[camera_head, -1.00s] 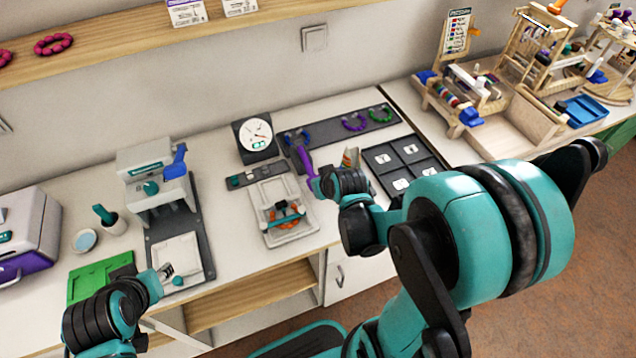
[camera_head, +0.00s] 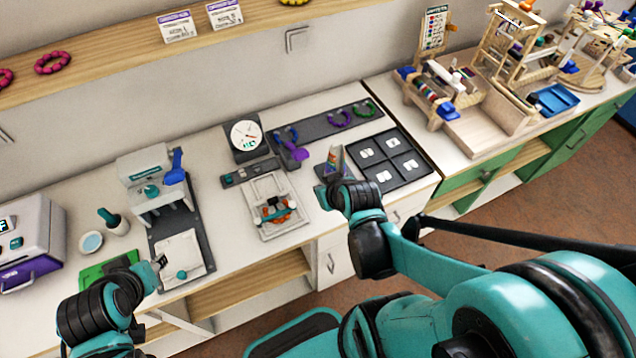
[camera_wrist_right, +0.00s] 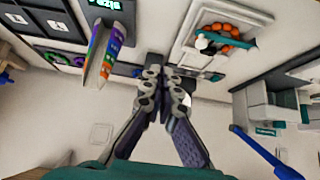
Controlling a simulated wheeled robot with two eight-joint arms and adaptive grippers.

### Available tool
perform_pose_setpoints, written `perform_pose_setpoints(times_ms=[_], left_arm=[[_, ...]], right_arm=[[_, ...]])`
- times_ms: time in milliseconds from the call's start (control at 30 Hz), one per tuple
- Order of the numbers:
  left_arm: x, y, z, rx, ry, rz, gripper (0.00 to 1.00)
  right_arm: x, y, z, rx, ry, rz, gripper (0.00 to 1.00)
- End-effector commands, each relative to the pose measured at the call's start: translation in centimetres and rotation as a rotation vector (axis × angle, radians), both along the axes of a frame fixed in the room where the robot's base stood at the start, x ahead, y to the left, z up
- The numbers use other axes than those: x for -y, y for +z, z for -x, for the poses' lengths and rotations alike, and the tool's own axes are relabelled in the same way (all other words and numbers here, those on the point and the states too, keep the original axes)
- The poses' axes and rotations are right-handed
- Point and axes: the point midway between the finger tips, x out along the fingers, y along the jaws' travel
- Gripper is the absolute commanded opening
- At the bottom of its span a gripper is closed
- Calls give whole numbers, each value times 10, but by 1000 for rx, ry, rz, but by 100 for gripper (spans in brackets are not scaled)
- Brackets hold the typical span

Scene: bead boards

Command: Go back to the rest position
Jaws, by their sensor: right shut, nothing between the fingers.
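My right gripper (camera_head: 322,196) is over the counter, right of the white tray, near a small upright card with coloured marks (camera_head: 335,160). In the right wrist view the gripper (camera_wrist_right: 165,72) has its two fingers together with nothing between them; the card stands left of it. My left gripper (camera_head: 160,262) is low at the left, by the front edge of the white press's plate (camera_head: 180,258). Its fingers are too small to tell whether they are open or shut.
A white tray (camera_head: 262,228) with an orange bead ring lies left of my right gripper. A purple-handled tool (camera_head: 294,151) and a dial scale (camera_head: 245,136) stand behind. A dark compartment tray (camera_head: 418,177) is to the right. Wooden racks (camera_head: 480,126) stand further right.

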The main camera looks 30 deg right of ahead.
Motion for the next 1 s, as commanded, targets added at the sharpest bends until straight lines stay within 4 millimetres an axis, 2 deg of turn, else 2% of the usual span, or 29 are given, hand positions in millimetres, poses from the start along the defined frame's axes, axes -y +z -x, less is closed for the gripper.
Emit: perform_pose_setpoints(times_ms=[567, 767, 1000], left_arm=[[0, -1, 0, 0, 0, 0, 37], [0, -9, 0, 0, 0, 0, 37], [0, -17, 0, 0, 0, 0, 37]], right_arm=[[-3, 2, 0, -2, 3, -1, 0], [-28, 23, 6, -28, 29, -6, 0], [-57, 57, 32, -62, 53, -6, 0]])
